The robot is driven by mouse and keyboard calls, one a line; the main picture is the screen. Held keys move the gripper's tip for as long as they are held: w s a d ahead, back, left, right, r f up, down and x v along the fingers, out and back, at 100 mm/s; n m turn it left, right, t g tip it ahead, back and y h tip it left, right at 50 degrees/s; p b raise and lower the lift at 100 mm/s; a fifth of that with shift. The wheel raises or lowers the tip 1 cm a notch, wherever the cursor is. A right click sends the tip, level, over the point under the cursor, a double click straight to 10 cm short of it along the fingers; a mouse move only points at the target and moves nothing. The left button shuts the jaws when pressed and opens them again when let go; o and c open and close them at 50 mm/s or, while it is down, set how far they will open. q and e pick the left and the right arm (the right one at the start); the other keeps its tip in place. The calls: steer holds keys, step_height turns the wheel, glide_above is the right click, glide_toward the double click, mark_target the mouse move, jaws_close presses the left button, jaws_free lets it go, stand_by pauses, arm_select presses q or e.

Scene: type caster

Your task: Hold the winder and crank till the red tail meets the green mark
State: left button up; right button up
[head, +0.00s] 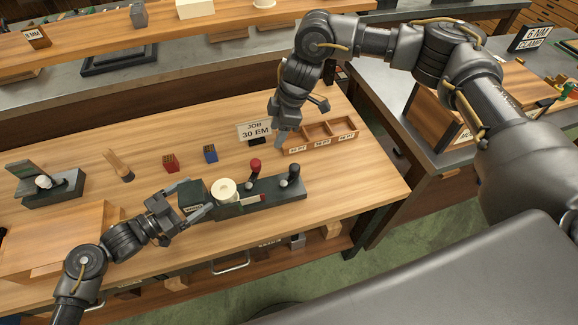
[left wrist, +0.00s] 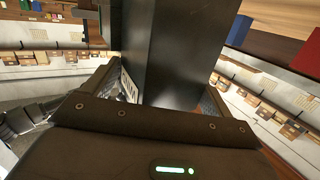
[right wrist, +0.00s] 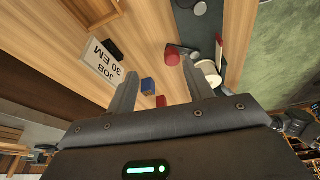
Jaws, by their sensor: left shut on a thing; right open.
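The winder (head: 270,203) is a long dark base on the bench with a white roll (head: 226,189), a red-knobbed crank (head: 255,165) and a small grey ball knob (head: 283,183). A red tail (head: 253,199) shows along its front; I cannot make out the green mark. My left gripper (head: 192,200) is shut on the dark block at the winder's left end, which fills the left wrist view (left wrist: 170,50). My right gripper (head: 280,140) is open and empty above the bench, behind the crank. In the right wrist view the red knob (right wrist: 172,58) shows near one fingertip.
A "JOB 30 EM" sign (head: 255,131) and a divided wooden tray (head: 318,134) stand behind the winder. A red block (head: 171,163), a blue block (head: 210,153), a wooden-handled tool (head: 119,165) and a dark device (head: 52,187) are to the left.

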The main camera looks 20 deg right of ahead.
mark_target(295, 167)
steer(key=s+d+n+g+y, duration=0.1)
steer(key=s+d+n+g, duration=0.1)
steer(key=s+d+n, duration=0.45)
steer(key=a+f, duration=0.1)
steer(key=f, duration=0.2)
steer(key=a+f+m, duration=0.1)
steer(key=f, duration=0.3)
steer(key=w+a+f+m, duration=0.1)
steer(key=f, duration=0.3)
steer(key=shift+a, duration=0.25)
steer(key=c, duration=1)
